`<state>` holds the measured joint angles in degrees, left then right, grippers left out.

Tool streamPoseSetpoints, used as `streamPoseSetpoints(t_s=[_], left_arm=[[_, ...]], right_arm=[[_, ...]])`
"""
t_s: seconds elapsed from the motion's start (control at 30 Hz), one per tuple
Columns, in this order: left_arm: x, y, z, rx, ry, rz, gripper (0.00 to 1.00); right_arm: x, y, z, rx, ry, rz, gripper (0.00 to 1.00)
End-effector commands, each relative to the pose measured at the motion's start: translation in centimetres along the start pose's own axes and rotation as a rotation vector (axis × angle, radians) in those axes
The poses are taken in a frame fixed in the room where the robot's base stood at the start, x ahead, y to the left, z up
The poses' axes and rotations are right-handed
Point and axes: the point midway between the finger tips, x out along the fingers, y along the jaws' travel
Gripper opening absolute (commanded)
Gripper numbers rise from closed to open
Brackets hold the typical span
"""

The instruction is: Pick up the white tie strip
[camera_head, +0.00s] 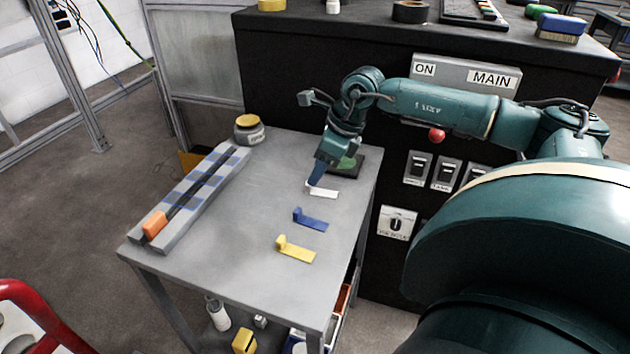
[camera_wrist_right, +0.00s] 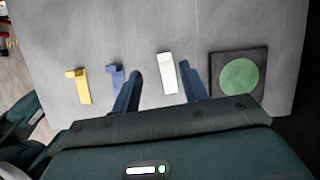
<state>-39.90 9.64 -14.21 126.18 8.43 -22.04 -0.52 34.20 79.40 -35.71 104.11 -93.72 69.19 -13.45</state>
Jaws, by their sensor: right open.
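The white tie strip (camera_head: 322,192) lies on the grey table, farthest back in a row of three strips. It also shows in the right wrist view (camera_wrist_right: 168,73), between the two blue fingers and nearer the right one. My right gripper (camera_head: 313,184) is over the table at the strip's left end. In the right wrist view the gripper (camera_wrist_right: 161,78) is open with a wide gap and holds nothing. I cannot tell whether a finger touches the strip. My left gripper is not in view.
A blue strip (camera_head: 311,220) and a yellow strip (camera_head: 295,250) lie nearer the table's front. A black pad with a green disc (camera_wrist_right: 239,76) lies right of the white strip. The table's middle is clear.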

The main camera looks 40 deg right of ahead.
Motion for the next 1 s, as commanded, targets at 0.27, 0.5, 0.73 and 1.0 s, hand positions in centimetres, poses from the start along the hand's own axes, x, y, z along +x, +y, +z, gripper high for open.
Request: streamPoseSetpoints(t_s=[0.27,0.5,0.73,1.0], left_arm=[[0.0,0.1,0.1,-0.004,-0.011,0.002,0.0],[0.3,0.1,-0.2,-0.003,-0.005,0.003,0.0],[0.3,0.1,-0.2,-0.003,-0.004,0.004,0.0],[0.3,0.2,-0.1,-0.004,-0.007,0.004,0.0]], right_arm=[[3.8,-0.6,-0.5,0.001,-0.001,0.005,0.44],[4.9,-0.7,-0.6,0.001,-0.001,0.001,0.44],[4.8,-0.6,-0.6,0.001,-0.001,0.001,0.31],[4.8,-0.6,-0.6,0.001,-0.001,0.001,0.08]])
